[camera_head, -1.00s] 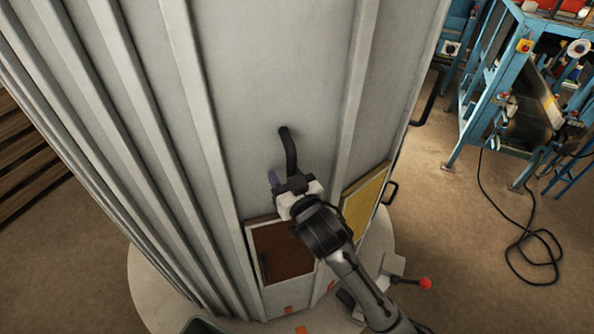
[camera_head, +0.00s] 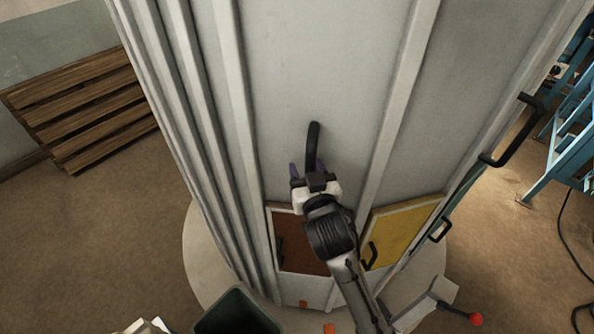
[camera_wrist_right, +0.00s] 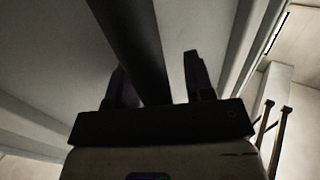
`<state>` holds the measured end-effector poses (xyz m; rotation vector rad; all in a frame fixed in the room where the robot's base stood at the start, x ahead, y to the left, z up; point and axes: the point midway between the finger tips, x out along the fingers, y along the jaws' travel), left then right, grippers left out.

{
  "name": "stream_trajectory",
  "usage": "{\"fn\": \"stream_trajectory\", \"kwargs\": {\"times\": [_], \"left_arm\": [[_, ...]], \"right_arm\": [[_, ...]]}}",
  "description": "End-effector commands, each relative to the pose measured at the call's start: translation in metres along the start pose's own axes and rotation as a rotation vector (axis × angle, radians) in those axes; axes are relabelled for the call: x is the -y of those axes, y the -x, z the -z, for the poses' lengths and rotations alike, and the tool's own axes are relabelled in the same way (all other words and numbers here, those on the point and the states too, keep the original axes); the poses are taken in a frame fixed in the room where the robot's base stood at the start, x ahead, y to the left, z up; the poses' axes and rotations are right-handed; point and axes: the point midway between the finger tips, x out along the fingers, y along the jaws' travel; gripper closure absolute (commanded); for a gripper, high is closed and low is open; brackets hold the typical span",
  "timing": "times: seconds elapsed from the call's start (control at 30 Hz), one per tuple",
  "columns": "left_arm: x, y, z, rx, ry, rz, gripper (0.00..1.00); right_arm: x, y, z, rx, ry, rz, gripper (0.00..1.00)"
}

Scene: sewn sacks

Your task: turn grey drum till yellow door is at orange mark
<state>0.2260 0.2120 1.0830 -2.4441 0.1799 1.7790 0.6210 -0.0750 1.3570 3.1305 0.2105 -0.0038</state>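The grey ribbed drum (camera_head: 330,60) fills the middle of the head view. Low on it are a brown door (camera_head: 303,240) and, to its right, the yellow door (camera_head: 405,228) with a black handle. One orange mark (camera_head: 328,328) lies on the floor plate in front; a smaller orange patch (camera_head: 302,304) is under the brown door. The yellow door is right of both. My right gripper (camera_head: 308,170) is at the black curved bar (camera_head: 313,143) above the brown door. In the right wrist view its fingers stand open either side of the bar (camera_wrist_right: 135,45).
A dark green bin (camera_head: 235,312) stands at the front left. A lever with a red knob (camera_head: 476,319) sticks out at the front right. Another black handle (camera_head: 512,130) is on the drum's right side. Wooden slats (camera_head: 80,105) lean at the back left.

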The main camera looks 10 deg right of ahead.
Motion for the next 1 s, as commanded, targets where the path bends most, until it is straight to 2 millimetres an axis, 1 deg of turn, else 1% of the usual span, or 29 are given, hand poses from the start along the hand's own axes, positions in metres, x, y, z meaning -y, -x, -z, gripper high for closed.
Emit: {"fn": "stream_trajectory", "kwargs": {"times": [0.5, 0.63, 0.77, 1.0], "left_arm": [[0.005, 0.000, 0.000, -0.001, -0.009, 0.012, 1.00], [0.006, -0.002, -0.001, 0.001, -0.012, 0.015, 1.00], [0.006, -0.005, -0.002, 0.000, -0.013, 0.016, 1.00], [0.005, -0.013, -0.004, -0.001, -0.011, 0.013, 1.00]], "right_arm": [[0.007, 0.001, 0.001, -0.003, -0.004, 0.016, 0.52], [0.008, 0.007, 0.001, -0.005, -0.005, 0.018, 0.52], [0.008, 0.025, 0.000, -0.005, -0.005, 0.018, 0.52], [0.005, 0.075, -0.001, -0.005, -0.006, 0.016, 0.52]]}}
